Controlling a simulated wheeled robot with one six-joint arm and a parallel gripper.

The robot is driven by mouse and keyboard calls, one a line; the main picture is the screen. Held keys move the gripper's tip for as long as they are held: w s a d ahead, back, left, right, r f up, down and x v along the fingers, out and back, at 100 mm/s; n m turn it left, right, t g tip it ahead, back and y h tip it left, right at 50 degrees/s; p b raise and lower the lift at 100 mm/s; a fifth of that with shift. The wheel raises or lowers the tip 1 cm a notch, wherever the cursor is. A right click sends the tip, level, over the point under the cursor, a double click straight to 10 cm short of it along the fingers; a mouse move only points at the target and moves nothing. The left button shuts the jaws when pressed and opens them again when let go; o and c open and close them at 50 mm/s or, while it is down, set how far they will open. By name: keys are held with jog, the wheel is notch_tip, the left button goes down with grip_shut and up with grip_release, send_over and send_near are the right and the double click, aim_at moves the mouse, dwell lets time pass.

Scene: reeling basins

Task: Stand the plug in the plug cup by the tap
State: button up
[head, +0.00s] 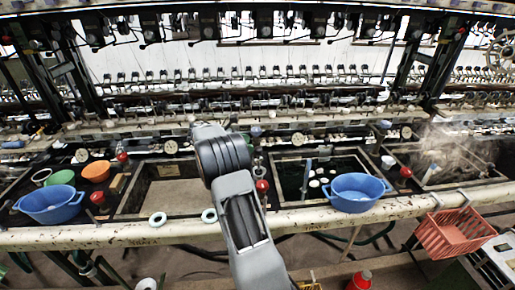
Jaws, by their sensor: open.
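A blue-grey upright stick, which looks like the plug (307,174), stands in the dark water of the middle-right basin (284,196). A small white cup, possibly the plug cup (387,162), sits at that basin's back right corner, beside a red-knobbed tap (405,172). I cannot make out any plug in the cup. My arm reaches up the middle of the head view, left of this basin. My gripper is not visible; the arm's far end hides whatever lies beyond it.
A blue bowl (357,204) sits on the front ledge (300,220); another blue bowl (50,217) is at left. A red crate (452,236) hangs at right. Steam rises over the right basin.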

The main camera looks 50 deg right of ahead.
jog(key=s+a+r+m+t+y, duration=0.2)
jog(key=a+r+t+y, duration=0.15)
jog(key=a, duration=0.85)
jog(key=s+a+f+m+t+y, duration=0.1)
jog(key=s+a+m+t+y, duration=0.2)
jog(key=s+a, duration=0.5)
jog(key=s+a+f+m+t+y, duration=0.2)
jog(key=s+a+m+t+y, duration=0.2)
jog(key=a, duration=1)
jog(key=s+m+y, duration=0.1)
jog(key=s+m, duration=0.1)
jog(key=s, duration=0.1)
jog(key=shift+s+f, duration=0.25)
jog(key=shift+s, duration=0.15)
